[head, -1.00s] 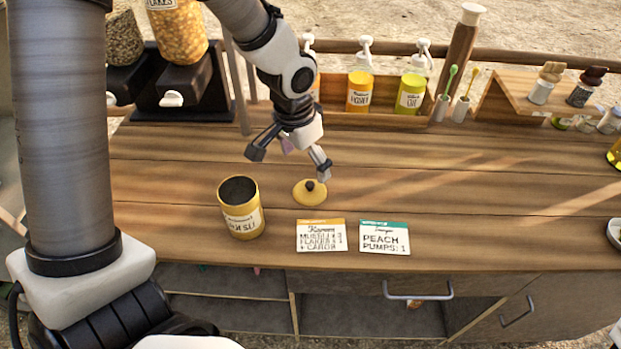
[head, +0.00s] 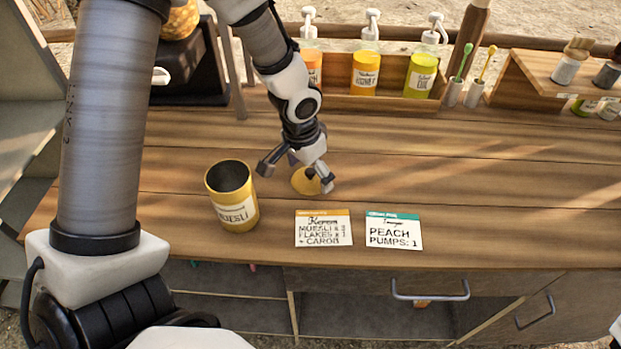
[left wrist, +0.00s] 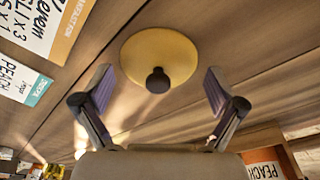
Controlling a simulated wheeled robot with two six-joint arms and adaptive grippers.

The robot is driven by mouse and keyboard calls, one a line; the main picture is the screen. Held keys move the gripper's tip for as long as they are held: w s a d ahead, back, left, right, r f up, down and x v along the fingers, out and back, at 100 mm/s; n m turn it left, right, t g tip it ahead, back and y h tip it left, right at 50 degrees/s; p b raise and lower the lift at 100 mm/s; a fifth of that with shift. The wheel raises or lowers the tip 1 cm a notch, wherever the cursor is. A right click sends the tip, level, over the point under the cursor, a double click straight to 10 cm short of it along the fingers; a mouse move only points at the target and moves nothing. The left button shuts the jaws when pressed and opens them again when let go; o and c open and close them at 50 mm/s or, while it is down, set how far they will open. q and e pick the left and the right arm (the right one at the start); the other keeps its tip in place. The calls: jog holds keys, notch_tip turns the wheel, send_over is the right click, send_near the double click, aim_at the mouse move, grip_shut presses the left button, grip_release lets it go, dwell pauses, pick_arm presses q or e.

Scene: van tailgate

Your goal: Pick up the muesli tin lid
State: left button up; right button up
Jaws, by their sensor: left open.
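The muesli tin lid (head: 304,182) is a yellow disc with a dark knob, lying flat on the wooden counter. In the left wrist view the lid (left wrist: 160,58) lies ahead of the fingers, its dark knob between their lines. My left gripper (head: 297,182) is open and empty just above the lid and partly covers it in the head view. Its two spread fingers also show in the left wrist view (left wrist: 160,98). The open yellow muesli tin (head: 233,200) stands upright to the left of the lid. My right gripper is not in view.
Two order cards, one orange-topped (head: 323,229) and one teal-topped (head: 393,232), lie in front of the lid. A rack of pump bottles (head: 366,72) stands at the back. The counter (head: 470,190) to the right is clear.

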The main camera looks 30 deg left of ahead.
pick_arm(q)
jog(key=shift+s+r, duration=0.1)
jog(key=shift+r, duration=0.05)
jog(key=shift+c, duration=1.3)
jog(key=shift+s, duration=0.1)
jog(key=c, duration=1.1)
jog(key=shift+d, duration=0.1)
jog(key=shift+c, duration=0.2)
